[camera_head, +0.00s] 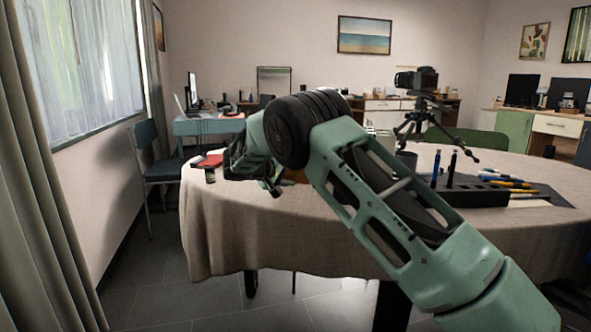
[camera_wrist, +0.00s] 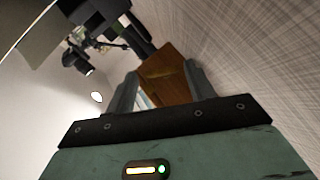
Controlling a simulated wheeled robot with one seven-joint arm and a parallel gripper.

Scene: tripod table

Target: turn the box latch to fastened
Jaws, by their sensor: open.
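A brown wooden box (camera_wrist: 168,78) lies ahead of my gripper (camera_wrist: 160,72) in the wrist view. The two grey fingers stand apart, with part of the box showing between and beyond their tips. I cannot tell whether either finger touches it. In the head view a small brown patch (camera_head: 298,176), likely the box, shows behind my arm on the table. The box latch cannot be made out in either view. My arm hides most of the box and the gripper's fingers in the head view.
The round table (camera_head: 240,228) has a beige cloth. A camera on a tripod (camera_head: 425,110) stands at its back. A black pen organiser (camera_head: 470,192) and several pens (camera_head: 510,183) are at right. A red item (camera_head: 208,161) lies near the left edge.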

